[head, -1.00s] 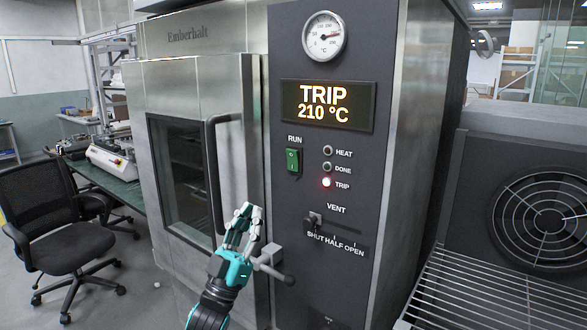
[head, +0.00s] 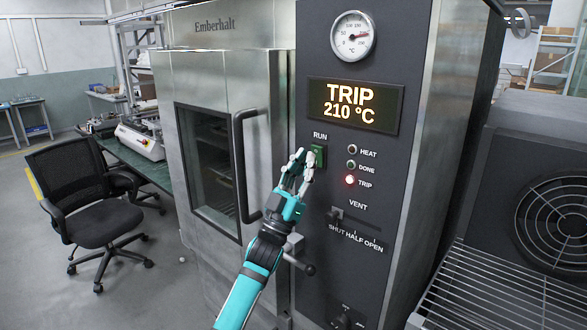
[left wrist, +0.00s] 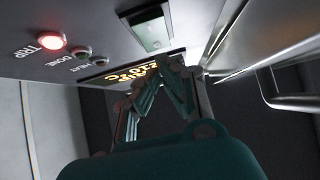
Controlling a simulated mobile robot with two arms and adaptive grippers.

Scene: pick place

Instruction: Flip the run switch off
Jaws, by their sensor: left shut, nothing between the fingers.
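The green RUN switch (head: 320,153) sits in a dark frame on the oven's control panel (head: 375,185), below the RUN label. It also shows at the top of the left wrist view (left wrist: 152,38). My left gripper (head: 303,156) is shut and empty. Its fingertips are just left of the switch in the head view and overlap its lower left edge; I cannot tell whether they touch it. Its fingers also show in the left wrist view (left wrist: 160,68). Which way the rocker is tipped is not clear. My right gripper is not in view.
The display (head: 352,104) reads TRIP 210 °C, and the red TRIP lamp (head: 350,180) is lit. The vent lever (head: 337,213) is near SHUT. The oven door handle (head: 240,165) stands out left of my gripper, with a latch (head: 300,263) below. A chair (head: 90,205) stands left.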

